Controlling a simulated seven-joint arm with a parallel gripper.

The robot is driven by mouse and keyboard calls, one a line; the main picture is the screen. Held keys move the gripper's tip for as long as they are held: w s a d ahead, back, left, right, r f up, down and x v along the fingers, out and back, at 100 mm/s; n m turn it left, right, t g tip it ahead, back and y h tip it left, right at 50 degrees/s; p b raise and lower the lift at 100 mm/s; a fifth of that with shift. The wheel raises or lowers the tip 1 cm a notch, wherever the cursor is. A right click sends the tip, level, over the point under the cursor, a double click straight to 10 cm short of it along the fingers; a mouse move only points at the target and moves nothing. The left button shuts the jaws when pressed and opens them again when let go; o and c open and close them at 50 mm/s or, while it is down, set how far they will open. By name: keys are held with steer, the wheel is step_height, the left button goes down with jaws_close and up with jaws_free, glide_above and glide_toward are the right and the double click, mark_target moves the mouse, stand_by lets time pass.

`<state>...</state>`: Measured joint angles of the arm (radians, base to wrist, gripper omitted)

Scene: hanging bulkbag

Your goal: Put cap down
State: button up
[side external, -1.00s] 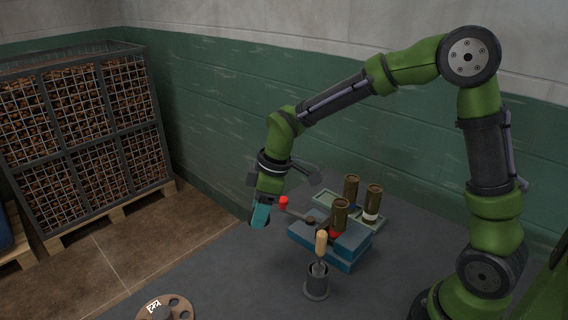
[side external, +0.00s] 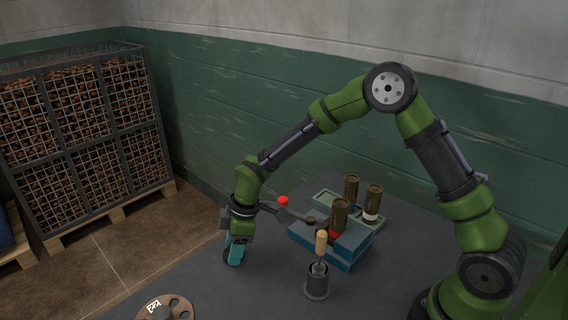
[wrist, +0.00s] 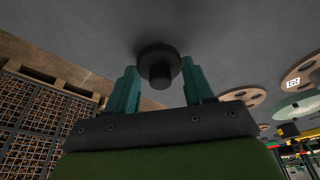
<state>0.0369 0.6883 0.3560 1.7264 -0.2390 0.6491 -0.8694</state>
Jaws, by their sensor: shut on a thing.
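My gripper (side external: 235,256) has teal fingers pointing down close to the grey table, left of the blue block. In the wrist view my gripper (wrist: 158,72) is shut on the cap (wrist: 158,54), a dark round disc with a short knob. The cap sits between the two teal fingers. In the side view only a dark bit of the cap (side external: 227,256) shows beside the fingers. I cannot tell whether it touches the table.
A blue block (side external: 345,265) carries a brown canister (side external: 340,215). A red-knobbed lever (side external: 283,200) reaches out near my wrist. A grey cup (side external: 317,286) holds a wooden-handled tool. A brown disc (side external: 181,308) lies in front. Bare table (side external: 225,292) lies between.

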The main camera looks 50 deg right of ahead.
steer(key=shift+f, duration=0.35)
steer(key=shift+f, duration=0.1)
steer(key=o, duration=1)
